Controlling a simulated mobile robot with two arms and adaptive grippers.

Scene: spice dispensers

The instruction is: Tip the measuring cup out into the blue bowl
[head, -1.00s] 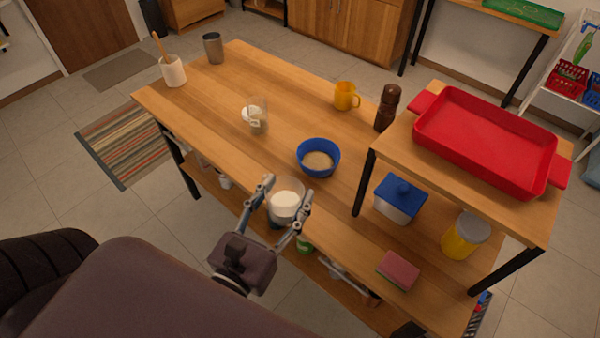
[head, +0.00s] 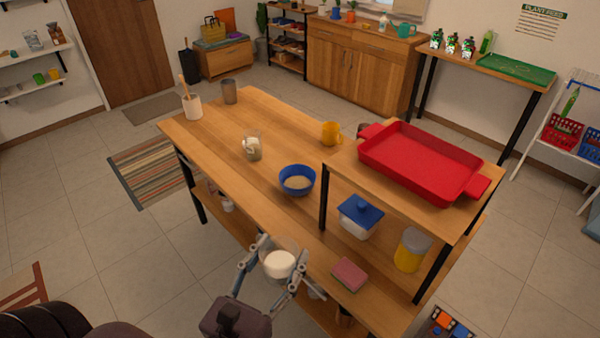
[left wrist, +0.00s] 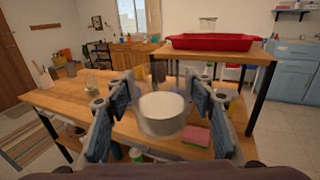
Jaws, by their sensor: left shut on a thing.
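The measuring cup (head: 279,262) is a clear cup with white contents. My left gripper (head: 279,264) is shut on it, one finger on each side, at the near edge of the table. The cup looks upright; it also shows between the fingers in the left wrist view (left wrist: 162,114). The blue bowl (head: 297,181) stands on the table beyond the cup, apart from it, with tan contents inside. In the left wrist view the bowl is not clearly visible, likely hidden behind the cup and fingers. My right gripper is not in view.
A glass jar (head: 252,147) and a yellow mug (head: 331,133) stand farther back. A raised shelf with a red tray (head: 420,165) is at the right, above a blue-lidded box (head: 359,217) and a yellow shaker (head: 412,249). A pink sponge (head: 349,274) lies right of the cup.

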